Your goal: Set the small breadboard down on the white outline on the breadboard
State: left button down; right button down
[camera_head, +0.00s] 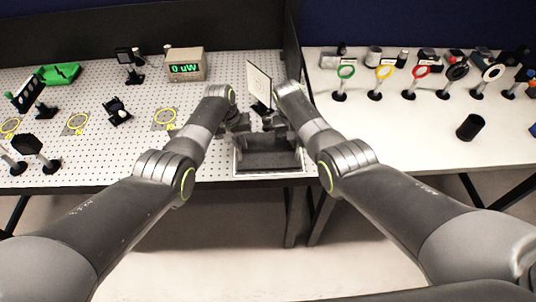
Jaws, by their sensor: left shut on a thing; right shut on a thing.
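The small breadboard (268,158) is a dark grey rectangular plate near the front edge of the large perforated breadboard (205,150). My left gripper (238,128) is at its far left part and my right gripper (278,126) at its far right part. Both are shut on it, though the fingertips are small and partly hidden by my arms. Parts of the white outline (237,171) show around the plate's left and front sides. I cannot tell whether the plate touches the surface or hangs just above it.
A white card on a stand (259,84) rises just behind my grippers. A power meter (186,65) reading 0 uW stands further back. Yellow-ringed spots (165,118) and small optics lie left. Coloured ring mounts (384,74) and a black cylinder (470,127) stand on the right table.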

pick_arm(q)
jog(key=shift+f+b, duration=0.35)
jog(key=shift+f, duration=0.1)
pick_arm(e)
jog(key=shift+f, duration=0.45)
pick_arm(q)
jog(key=c, duration=1.5)
grip_release()
jog(key=shift+r, duration=0.1)
pick_arm(e)
jog(key=c, duration=1.5)
grip_release()
jog(key=shift+r, duration=0.1)
pick_arm(q)
jog(key=shift+s, duration=0.1)
pick_arm(e)
jog(key=shift+s, duration=0.1)
pick_arm(q)
jog(key=shift+r, duration=0.35)
notch_tip(320, 180, up, 11)
jog(key=a, duration=0.2)
jog(key=shift+a, duration=0.2)
pick_arm(e)
notch_tip(320, 180, up, 12)
jog(key=a, duration=0.2)
jog(key=shift+a, duration=0.2)
jog(key=shift+f, duration=0.25)
